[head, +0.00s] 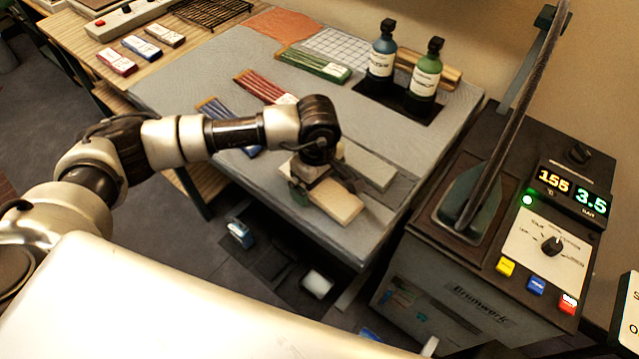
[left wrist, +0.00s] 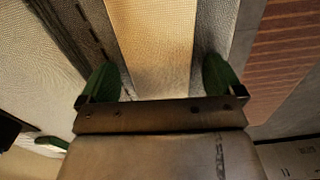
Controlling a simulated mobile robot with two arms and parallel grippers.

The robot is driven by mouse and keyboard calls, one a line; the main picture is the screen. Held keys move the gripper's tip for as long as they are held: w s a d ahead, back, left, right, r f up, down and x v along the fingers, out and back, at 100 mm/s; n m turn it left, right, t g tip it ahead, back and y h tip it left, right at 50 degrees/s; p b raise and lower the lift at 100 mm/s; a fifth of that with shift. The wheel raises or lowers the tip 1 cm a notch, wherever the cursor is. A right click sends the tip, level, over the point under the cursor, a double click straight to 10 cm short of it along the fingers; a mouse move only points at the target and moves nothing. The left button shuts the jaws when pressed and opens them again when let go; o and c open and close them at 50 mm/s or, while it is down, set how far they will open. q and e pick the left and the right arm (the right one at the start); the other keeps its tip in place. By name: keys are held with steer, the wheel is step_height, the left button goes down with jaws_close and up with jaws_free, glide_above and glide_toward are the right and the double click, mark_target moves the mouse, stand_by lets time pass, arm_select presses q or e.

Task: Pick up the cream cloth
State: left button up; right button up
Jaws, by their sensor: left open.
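The cream cloth (head: 336,207) is a flat, folded strip near the front edge of the grey-covered table. My left gripper (head: 318,188) points down over its far part and hides some of it. In the left wrist view, the cream cloth (left wrist: 152,40) lies between the two green fingertips of my open left gripper (left wrist: 160,80). A finger stands on each side of it, and I cannot tell whether they touch it. A grey cloth (head: 368,167) lies just beyond the cream one. My right gripper is not in view.
Red pencils (head: 262,88), green pencils (head: 312,65) and a blue bottle (head: 382,55) and green bottle (head: 426,70) stand or lie farther back. A heat press (head: 480,190) stands to the right. The table's front edge is close to the cloth.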

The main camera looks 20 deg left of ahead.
arm_select(q)
steer(key=c, duration=1)
steer(key=shift+r, duration=0.1)
